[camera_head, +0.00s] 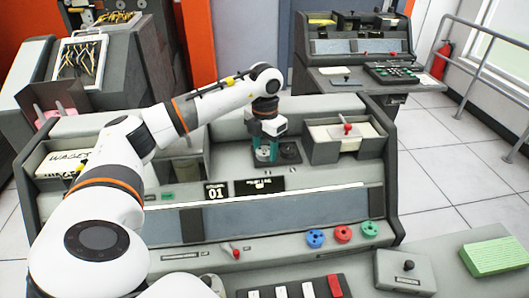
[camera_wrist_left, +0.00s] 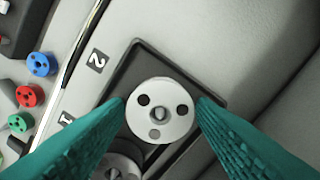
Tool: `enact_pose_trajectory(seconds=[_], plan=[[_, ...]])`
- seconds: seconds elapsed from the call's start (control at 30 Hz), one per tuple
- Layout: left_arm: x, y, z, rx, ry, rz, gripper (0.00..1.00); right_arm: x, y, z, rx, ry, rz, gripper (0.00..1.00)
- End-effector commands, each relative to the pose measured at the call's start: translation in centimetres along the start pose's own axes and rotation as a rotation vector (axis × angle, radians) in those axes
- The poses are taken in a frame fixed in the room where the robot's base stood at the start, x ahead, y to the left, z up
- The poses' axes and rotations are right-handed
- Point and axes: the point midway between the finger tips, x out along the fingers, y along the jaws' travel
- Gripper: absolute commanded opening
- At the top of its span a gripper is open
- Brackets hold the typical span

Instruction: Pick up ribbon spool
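A pale grey round spool with holes (camera_wrist_left: 160,110) sits on a spindle in a dark recessed plate (camera_wrist_left: 137,62), in the left wrist view. My left gripper (camera_wrist_left: 160,99) has teal fingers spread on both sides of this spool; I cannot tell whether they touch it. A second, darker round piece (camera_wrist_left: 118,167) is partly hidden by the left finger. Blue (camera_head: 315,239), red (camera_head: 343,233) and green (camera_head: 369,229) discs sit on the console's front slope. My right gripper is not in view.
A grey card bin (camera_head: 345,150) stands right of the gripper. A bin labelled "WAGES" (camera_head: 70,158) is at the left. A green card stack (camera_head: 495,256) lies at the right.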

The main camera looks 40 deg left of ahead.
Motion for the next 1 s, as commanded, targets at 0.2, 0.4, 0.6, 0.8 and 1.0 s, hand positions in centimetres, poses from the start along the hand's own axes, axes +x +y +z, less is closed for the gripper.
enact_pose_trajectory(seconds=[0.2, 0.4, 0.6, 0.8, 1.0], plan=[[0.0, 0.0, 0.0, 0.0, 0.0, 0.0, 0.18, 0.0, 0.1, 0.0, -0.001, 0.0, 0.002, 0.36], [-0.1, 0.0, 0.0, 0.0, 0.0, 0.0, 0.18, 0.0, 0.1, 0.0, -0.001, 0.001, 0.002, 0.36], [-2.0, 0.0, -0.1, 0.0, 0.005, 0.0, 0.18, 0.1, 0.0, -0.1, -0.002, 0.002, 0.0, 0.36], [-6.1, 0.0, -0.1, 0.0, 0.005, 0.001, 0.18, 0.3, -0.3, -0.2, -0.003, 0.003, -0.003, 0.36], [-9.3, 0.0, -0.1, -0.001, 0.003, 0.0, 0.18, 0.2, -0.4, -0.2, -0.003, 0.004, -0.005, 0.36]])
